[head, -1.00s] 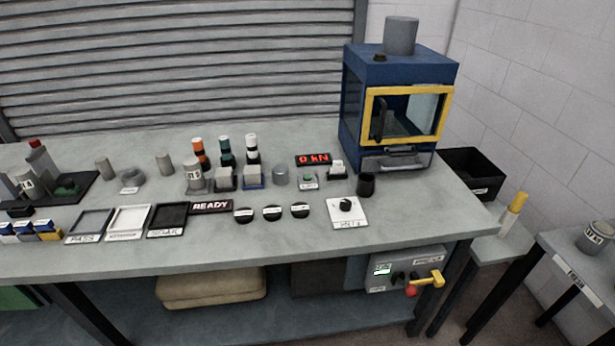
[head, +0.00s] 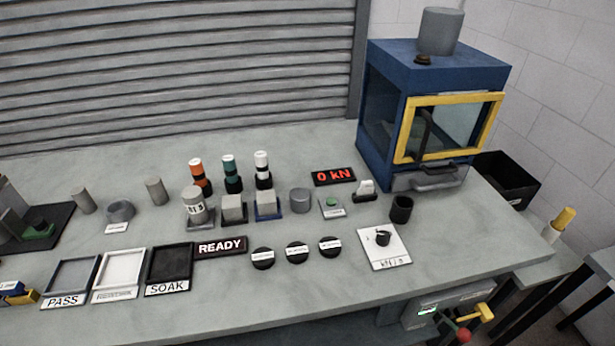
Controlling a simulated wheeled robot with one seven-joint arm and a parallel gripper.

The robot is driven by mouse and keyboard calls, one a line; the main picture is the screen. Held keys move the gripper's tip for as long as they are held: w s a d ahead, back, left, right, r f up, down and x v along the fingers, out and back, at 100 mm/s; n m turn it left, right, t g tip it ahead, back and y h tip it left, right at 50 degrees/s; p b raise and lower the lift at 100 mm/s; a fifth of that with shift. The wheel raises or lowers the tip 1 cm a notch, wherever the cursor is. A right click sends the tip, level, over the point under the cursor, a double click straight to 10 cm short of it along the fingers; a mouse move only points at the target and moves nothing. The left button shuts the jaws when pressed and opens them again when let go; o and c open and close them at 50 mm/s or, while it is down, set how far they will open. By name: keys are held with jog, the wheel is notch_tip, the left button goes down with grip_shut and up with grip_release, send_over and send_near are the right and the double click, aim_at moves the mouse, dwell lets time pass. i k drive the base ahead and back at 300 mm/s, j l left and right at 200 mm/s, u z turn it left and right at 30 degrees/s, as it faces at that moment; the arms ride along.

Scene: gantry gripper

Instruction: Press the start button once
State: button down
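A green round button (head: 331,202) sits on a small light plate with a label too small to read, on the bench below the red "0 kN" display (head: 333,176). It looks like the start button, though I cannot read its label. A black "READY" sign (head: 220,246) lies nearer the front. Nothing touches the green button. My gripper is not in view.
A blue press cabinet (head: 436,110) with a yellow-framed door stands at the back right. A small white switch (head: 366,190), a black cup (head: 401,209) and a grey cylinder (head: 300,200) flank the button. Several black discs (head: 297,252) and a white dial plate (head: 384,246) lie in front.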

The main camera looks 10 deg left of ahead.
aim_at(332, 202)
jog(key=i+j, duration=0.85)
jog(key=j, duration=0.2)
